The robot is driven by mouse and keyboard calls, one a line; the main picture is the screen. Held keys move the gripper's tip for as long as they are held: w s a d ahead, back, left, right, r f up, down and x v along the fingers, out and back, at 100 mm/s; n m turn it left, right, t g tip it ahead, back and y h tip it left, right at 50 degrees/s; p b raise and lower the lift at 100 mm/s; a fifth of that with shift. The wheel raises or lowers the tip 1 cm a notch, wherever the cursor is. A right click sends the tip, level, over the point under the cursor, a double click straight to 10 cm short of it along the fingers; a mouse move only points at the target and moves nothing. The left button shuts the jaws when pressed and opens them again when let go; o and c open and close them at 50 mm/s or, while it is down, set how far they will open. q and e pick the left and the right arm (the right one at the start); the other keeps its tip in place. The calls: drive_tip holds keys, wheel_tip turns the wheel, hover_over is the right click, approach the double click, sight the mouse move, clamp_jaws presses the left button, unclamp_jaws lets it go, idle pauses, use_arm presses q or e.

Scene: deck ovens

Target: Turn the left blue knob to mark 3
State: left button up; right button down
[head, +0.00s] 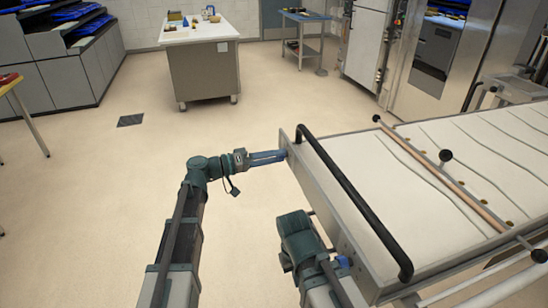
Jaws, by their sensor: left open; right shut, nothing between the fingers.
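My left gripper (277,156) is open, and its two long blue-grey fingers reach right to the left end of the front panel (322,203) of a long metal-framed unit. A bit of blue shows at the fingertips, but I cannot tell a knob from the fingers there, and no mark can be read. Another small blue part, perhaps a knob, (343,262) shows lower on the panel, beside my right arm. My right gripper (298,232) is shut and empty in front of the panel; its fingers are mostly hidden by its wrist.
A black bar handle (355,200) runs along the unit's front edge above the panel. The unit's pale top (365,160) carries a wooden rod with dark ball ends. A worktable (203,33) stands far back.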

use_arm(q)
drive_tip(key=v, duration=1.4)
drive_tip(key=shift+d, duration=0.15)
drive_tip(key=s+d+f+g+y+p, duration=0.4)
drive_tip(key=s+d+f+g+y, duration=0.25)
drive_tip(key=s+d+f, duration=0.45)
drive_tip(key=s+a+f+y+p, duration=0.3)
drive_tip(key=s+y, duration=0.8)
drive_tip(key=y, duration=0.1)
drive_tip(key=shift+f+t, duration=0.2)
drive_tip(key=shift+t, duration=0.15)
drive_tip(key=shift+s, duration=0.1)
